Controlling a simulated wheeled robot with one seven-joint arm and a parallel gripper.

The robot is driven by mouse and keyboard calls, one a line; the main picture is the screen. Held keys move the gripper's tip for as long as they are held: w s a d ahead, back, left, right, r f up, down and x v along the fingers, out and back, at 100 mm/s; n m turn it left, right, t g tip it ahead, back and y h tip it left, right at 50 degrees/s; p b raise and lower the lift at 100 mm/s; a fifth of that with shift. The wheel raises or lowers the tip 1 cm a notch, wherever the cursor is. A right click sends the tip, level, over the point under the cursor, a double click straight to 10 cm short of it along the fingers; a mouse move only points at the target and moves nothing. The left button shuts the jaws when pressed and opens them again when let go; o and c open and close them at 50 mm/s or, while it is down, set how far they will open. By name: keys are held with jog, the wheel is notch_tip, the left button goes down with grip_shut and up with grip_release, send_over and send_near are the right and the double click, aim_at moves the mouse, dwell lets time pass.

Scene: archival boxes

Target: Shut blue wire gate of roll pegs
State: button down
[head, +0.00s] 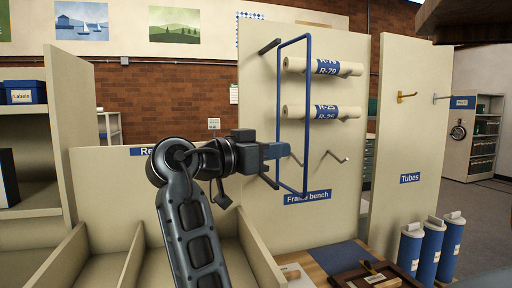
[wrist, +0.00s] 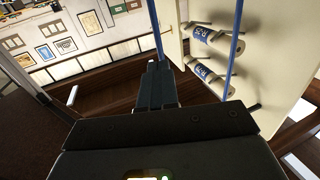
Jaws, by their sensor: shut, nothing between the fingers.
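The blue wire gate (head: 307,110) is a tall narrow loop that stands out at an angle from the cream Frame bench panel (head: 259,90), on dark brackets at its left side. It looks open. Two paper rolls with blue bands, an upper one (head: 325,67) and a lower one (head: 321,112), rest on the panel's pegs, partly behind the gate's right upright. My gripper (head: 285,150) is shut and empty, at the lower part of the gate. In the wrist view my fingertips (wrist: 156,68) are by one gate upright (wrist: 157,30); the other upright (wrist: 236,45) stands to the right. Contact is unclear.
An empty peg (head: 337,157) sits below the rolls. A Tubes panel (head: 408,130) with hooks is at the right, above blue tubes (head: 428,250). A wooden bench with a blue mat (head: 343,256) lies below the gate. Cream shelf dividers (head: 75,245) are at the left.

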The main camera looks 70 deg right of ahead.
jog(key=shift+p+x, duration=0.6)
jog(key=shift+x, duration=2)
jog(key=shift+a, duration=0.1)
